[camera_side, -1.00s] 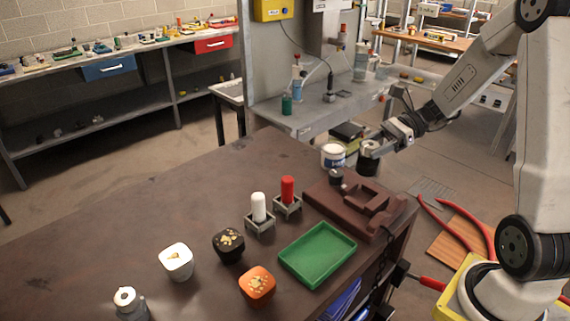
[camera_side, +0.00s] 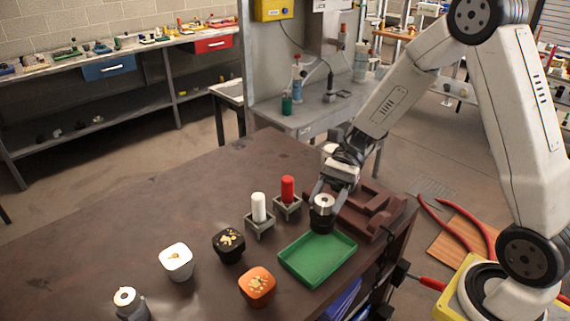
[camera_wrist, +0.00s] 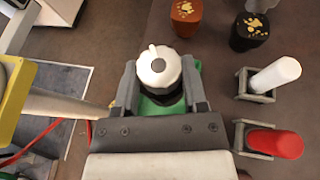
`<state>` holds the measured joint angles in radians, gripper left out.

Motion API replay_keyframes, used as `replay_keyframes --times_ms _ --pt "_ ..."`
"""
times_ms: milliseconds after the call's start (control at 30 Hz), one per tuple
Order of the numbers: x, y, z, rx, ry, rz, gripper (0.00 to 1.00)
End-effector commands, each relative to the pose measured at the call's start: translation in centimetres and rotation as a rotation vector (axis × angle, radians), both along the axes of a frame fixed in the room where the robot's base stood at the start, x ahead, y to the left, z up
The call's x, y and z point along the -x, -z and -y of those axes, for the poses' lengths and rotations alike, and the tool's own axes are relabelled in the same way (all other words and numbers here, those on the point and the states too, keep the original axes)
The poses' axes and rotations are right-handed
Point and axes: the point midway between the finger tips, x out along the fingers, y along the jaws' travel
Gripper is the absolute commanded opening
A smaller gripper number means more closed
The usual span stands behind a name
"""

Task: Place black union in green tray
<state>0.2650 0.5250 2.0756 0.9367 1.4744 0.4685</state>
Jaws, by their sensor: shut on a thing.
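The black union (camera_side: 322,222) is a short round part with a black lower body and a pale metallic top. My gripper (camera_side: 324,201) is shut on it, with one finger on each side. In the side view it hangs upright at the back edge of the green tray (camera_side: 315,264), seemingly above it. The tray is shallow and its visible floor is bare. In the wrist view the union (camera_wrist: 159,66) sits between my fingers (camera_wrist: 160,88), its pale top facing the camera. It hides most of the tray (camera_wrist: 152,108) beneath it.
A brown fixture block (camera_side: 372,208) lies right of the union. Red (camera_side: 287,189) and white (camera_side: 258,207) cylinders stand on small stands to the left.

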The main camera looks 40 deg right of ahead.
Motion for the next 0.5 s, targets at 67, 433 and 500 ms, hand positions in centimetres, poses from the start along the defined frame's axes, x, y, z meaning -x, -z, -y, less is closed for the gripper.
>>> replay_keyframes --times_ms 67,433,500 --pt "0.15 0.08 -0.52 -0.002 -0.022 0.0 0.0" --pt "0.27 0.28 -0.8 -0.003 -0.035 0.0 0.0" --pt "0.26 0.43 -0.79 -0.003 -0.035 0.0 0.0"
